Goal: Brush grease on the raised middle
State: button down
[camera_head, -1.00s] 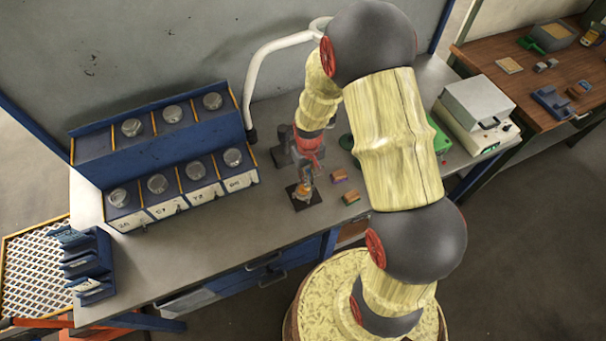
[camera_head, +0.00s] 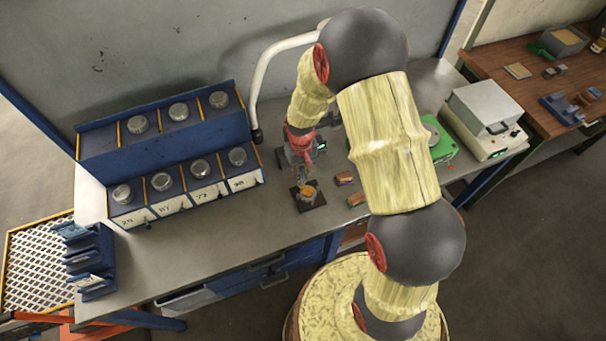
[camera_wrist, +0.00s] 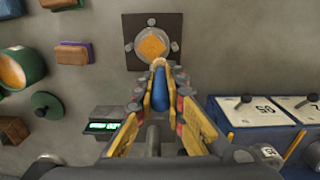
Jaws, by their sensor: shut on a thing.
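My gripper (camera_wrist: 160,88) is shut on a blue-handled brush (camera_wrist: 159,92), whose pale tip points toward a dark square plate (camera_wrist: 135,58). The plate has a round grey raised middle (camera_wrist: 136,42) with an orange diamond-shaped patch (camera_wrist: 153,43) on it. The brush tip is at the near edge of this round part in the wrist view; I cannot tell whether it touches. In the head view my gripper (camera_head: 302,163) is just behind and above the plate (camera_head: 317,204), and the orange patch shows on top. The brush is too small to make out there.
A green tub with orange inside (camera_wrist: 22,68) and a green round lid (camera_wrist: 47,103) lie left in the wrist view. Small blocks (camera_head: 344,178) lie right of the plate. A blue rack with round-topped bays (camera_head: 165,142) stands left. Bare bench lies in front.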

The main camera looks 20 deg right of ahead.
aim_at(302, 167)
jog(key=shift+r, duration=0.15)
jog(key=shift+r+p, duration=1.8)
jog(key=shift+r, duration=1.1)
jog(key=shift+r+p, duration=0.95)
jog(key=shift+r, duration=0.55)
